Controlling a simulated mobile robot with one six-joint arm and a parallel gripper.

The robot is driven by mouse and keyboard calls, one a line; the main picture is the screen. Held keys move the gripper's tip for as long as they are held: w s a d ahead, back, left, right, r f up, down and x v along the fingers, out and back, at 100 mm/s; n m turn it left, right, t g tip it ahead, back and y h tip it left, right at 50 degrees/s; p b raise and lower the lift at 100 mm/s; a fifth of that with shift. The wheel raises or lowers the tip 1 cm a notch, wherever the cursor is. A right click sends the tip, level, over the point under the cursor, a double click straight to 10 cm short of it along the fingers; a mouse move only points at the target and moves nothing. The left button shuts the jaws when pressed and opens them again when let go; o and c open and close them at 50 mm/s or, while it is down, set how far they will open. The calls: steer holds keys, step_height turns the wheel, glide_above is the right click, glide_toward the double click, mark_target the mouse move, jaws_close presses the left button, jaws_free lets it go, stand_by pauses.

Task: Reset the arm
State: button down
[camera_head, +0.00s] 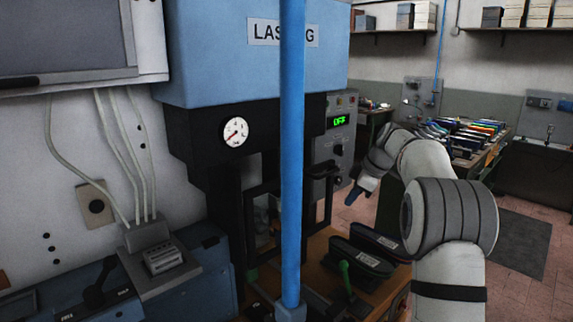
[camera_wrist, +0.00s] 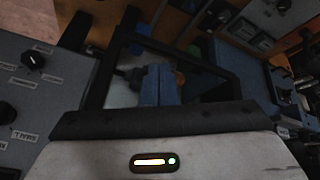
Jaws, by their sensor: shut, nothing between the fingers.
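My gripper (camera_head: 355,196) is in the middle of the head view, at the end of my arm, which reaches in from the right. Its blue fingers point down and to the left, just right of the blue press. In the wrist view the two blue fingers (camera_wrist: 160,84) are pressed together with nothing between them. The press (camera_head: 255,50) bears a partly hidden label, a round gauge (camera_head: 235,132) and a control box (camera_head: 334,145) whose green display reads OFF. A black frame (camera_wrist: 100,75) lies beyond my fingers in the wrist view.
Two dark, labelled pad-like objects (camera_head: 362,255) and a green-handled lever (camera_head: 345,277) are on the bench below my gripper. A blue vertical post (camera_head: 291,170) hides part of the press. A workbench with colourful items (camera_head: 465,133) stands behind at right. Tiled floor shows around the dark mat (camera_head: 512,243).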

steer(key=s+a+r+m+h+b, duration=0.1)
steer(key=s+a+m, duration=0.25)
steer(key=s, duration=0.75)
steer(key=s+f+m+h+b, duration=0.1)
steer(key=s+f+m, duration=0.2)
steer(key=s, duration=0.7)
steer(key=s+f+m+h+b, duration=0.1)
steer(key=s+f+m, duration=0.3)
steer(key=s, duration=0.6)
steer(key=s+a+f+m+h+b, duration=0.1)
steer(key=s+f+m, duration=0.3)
steer(key=s, duration=0.7)
steer(key=shift+f, duration=0.8)
